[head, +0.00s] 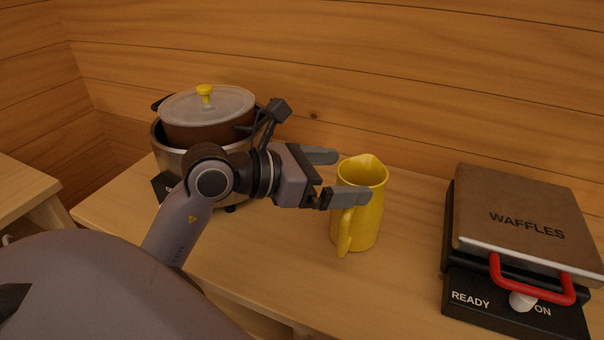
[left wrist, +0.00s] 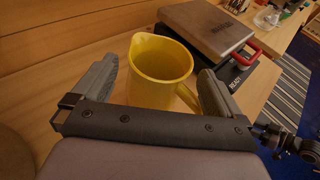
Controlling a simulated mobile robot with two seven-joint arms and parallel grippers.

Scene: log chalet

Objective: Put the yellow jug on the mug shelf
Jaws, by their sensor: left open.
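The yellow jug (head: 365,205) stands upright on the wooden counter, its spout toward the wall and its handle toward the front left. My left gripper (head: 345,177) is open at the jug's left side, with its fingers pointing right toward it. In the left wrist view the jug (left wrist: 160,72) shows beyond and between the two open fingers (left wrist: 155,95), its handle near the right finger. I cannot tell whether a finger touches the jug. The mug shelf cannot be made out in either view. My right gripper is not in view.
A waffle maker (head: 515,220) with a red handle stands to the jug's right. A pot cooker with a lid (head: 205,105) stands behind my left arm. The log wall (head: 400,70) closes off the back. Bare counter (head: 415,235) lies between jug and waffle maker.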

